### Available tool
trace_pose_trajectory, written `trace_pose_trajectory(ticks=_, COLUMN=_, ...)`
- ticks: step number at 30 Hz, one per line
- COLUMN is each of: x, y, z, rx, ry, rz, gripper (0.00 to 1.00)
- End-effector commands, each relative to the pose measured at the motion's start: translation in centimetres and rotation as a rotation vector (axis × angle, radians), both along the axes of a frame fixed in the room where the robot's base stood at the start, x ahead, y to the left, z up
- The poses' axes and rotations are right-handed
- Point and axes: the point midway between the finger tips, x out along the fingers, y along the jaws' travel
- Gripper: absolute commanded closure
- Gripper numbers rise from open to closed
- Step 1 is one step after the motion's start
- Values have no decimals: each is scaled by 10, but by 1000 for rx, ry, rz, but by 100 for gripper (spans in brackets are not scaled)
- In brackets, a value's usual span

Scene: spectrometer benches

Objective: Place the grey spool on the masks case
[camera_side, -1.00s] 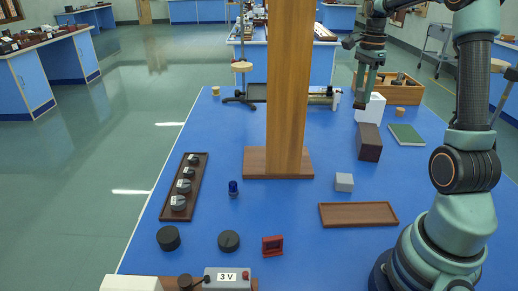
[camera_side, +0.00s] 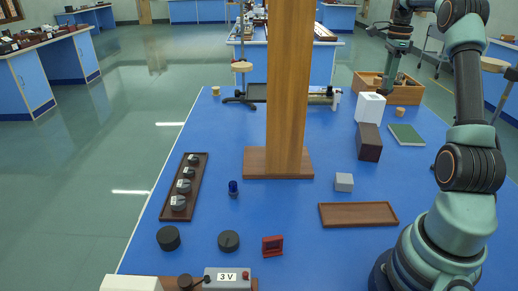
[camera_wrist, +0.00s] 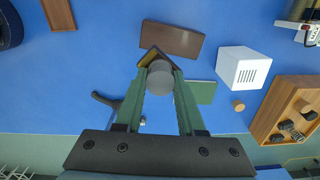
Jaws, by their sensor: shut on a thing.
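My gripper (camera_wrist: 160,71) is shut on the grey spool (camera_wrist: 160,83), which shows as a round grey end between the green fingers in the wrist view. In the side view my gripper (camera_side: 387,88) hangs at the back right, in front of the wooden crate; the spool cannot be made out there. A dark brown closed box (camera_side: 369,142) with a flat, bare top stands to the front left of the gripper; it also shows in the wrist view (camera_wrist: 172,39). I take it for the masks case, but no label is readable.
A white box (camera_side: 370,107) stands behind the brown box. A green book (camera_side: 406,134) and a cork (camera_side: 400,112) lie to its right. The wooden crate (camera_side: 408,94) holds dark items. A wooden post (camera_side: 290,90), grey cube (camera_side: 344,182) and brown tray (camera_side: 358,214) stand on the blue bench.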

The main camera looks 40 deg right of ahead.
Motion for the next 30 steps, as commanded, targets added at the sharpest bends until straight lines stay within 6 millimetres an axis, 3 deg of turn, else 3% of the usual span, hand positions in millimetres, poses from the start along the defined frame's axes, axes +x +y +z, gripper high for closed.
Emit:
trace_pose_trajectory(ticks=6, x=0, y=1, z=-56, rx=4, ry=3, rz=1, gripper=100)
trace_pose_trajectory(ticks=12, x=0, y=1, z=-98, rx=2, ry=2, rz=2, gripper=100)
trace_pose_trajectory(ticks=30, x=0, y=0, z=-158, rx=0, ry=0, rz=2, gripper=100)
